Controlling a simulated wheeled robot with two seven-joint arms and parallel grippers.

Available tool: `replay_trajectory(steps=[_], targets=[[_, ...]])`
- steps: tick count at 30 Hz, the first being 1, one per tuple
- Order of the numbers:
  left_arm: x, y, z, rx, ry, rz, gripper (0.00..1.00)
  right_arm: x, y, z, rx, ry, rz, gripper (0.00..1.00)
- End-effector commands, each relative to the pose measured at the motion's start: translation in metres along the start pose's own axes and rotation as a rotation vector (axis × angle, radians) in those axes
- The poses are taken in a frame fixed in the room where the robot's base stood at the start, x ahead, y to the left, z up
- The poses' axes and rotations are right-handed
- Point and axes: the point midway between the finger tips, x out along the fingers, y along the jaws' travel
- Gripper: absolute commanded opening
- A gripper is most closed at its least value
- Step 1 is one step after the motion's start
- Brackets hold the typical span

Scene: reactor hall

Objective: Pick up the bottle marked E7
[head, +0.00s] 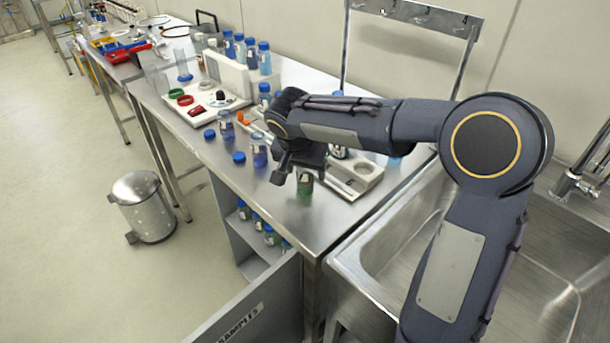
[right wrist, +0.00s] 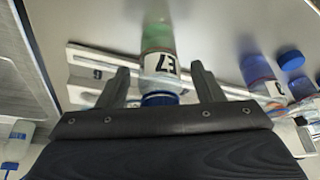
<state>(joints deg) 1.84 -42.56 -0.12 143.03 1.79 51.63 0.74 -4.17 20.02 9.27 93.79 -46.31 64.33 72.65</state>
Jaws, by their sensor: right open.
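The bottle marked E7 (right wrist: 160,62) shows in the right wrist view, with green contents, a white label reading E7 and a blue cap. In the head view a green bottle (head: 305,184), which looks like the same one, stands near the table's front edge, its top hidden by my right gripper (head: 298,171). In the right wrist view my right gripper (right wrist: 160,76) is open, with one finger on each side of the bottle's label and cap end. Gaps show between the fingers and the bottle. My left gripper is not in view.
A white holder (head: 358,182) lies just right of the gripper. A sink (head: 385,245) adjoins on the right. A shelf below holds several bottles.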

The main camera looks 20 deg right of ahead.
Motion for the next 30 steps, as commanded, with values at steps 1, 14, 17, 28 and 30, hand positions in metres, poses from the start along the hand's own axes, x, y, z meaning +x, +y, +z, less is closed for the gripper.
replay_trajectory(steps=[1,14,17,28,30], targets=[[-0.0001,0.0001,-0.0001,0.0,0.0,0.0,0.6,0.0032,0.0003,0.0,0.0,0.0,0.001,0.61],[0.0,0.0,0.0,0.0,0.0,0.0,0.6,0.0045,0.0003,0.0001,-0.001,0.0,0.0,0.36],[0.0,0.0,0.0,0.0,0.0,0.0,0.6,0.0044,0.0003,0.0001,0.0,0.0,0.0,0.23],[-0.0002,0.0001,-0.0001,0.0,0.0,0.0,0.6,0.0025,0.0,-0.0008,0.0,0.001,-0.001,0.12],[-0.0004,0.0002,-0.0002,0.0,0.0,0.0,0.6,-0.0007,-0.0003,-0.0022,0.001,0.002,-0.002,0.12]])
